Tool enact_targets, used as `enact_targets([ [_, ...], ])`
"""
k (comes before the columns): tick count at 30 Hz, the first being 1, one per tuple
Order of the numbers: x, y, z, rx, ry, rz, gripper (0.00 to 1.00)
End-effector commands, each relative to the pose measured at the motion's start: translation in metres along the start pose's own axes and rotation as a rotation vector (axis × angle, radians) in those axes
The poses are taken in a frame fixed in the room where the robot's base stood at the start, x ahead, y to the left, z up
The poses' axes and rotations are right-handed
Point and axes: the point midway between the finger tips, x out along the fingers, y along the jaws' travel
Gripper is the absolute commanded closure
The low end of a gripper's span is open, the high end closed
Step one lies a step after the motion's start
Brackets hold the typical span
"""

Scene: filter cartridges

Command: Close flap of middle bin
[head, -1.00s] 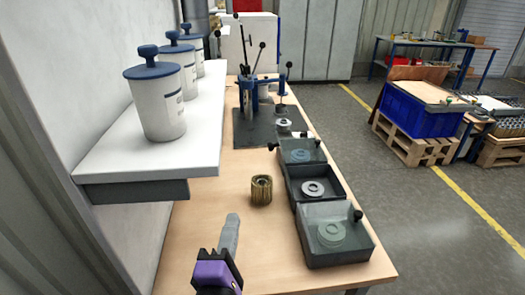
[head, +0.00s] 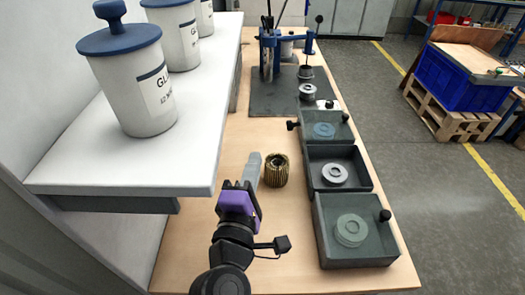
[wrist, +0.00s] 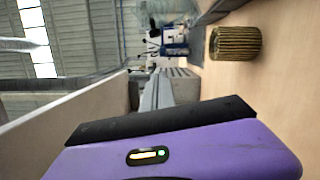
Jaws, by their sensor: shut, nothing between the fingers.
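The middle bin (head: 370,181) is a dark box in a row of three on the bench's right side. Its top is uncovered and a pale ring (head: 334,173) lies inside. Its transparent flap is hard to make out; a dark knob (head: 292,125) sticks out left near the far bin (head: 345,138), and I cannot tell which flap bears it. The near bin (head: 335,258) has a clear flap lying over its top. My gripper (head: 256,163) is shut and empty, left of the middle bin and apart from it. Its grey fingers show in the wrist view (wrist: 157,92).
A ribbed brass-coloured cartridge (head: 276,170) stands between my gripper and the middle bin. It also shows in the wrist view (wrist: 235,43). A white shelf (head: 75,165) with lidded jars overhangs on the left. A blue press (head: 268,55) stands at the back.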

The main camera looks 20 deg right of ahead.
Motion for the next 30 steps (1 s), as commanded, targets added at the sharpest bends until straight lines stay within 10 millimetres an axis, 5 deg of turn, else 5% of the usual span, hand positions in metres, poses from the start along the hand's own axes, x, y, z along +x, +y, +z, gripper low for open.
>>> enact_targets([
  [13,0.086,0.002,0.001,0.001,-0.003,-0.002,1.0],
  [21,0.092,0.001,0.034,0.0,-0.001,-0.001,1.0],
  [30,0.093,0.0,0.04,0.001,0.0,0.0,1.0],
])
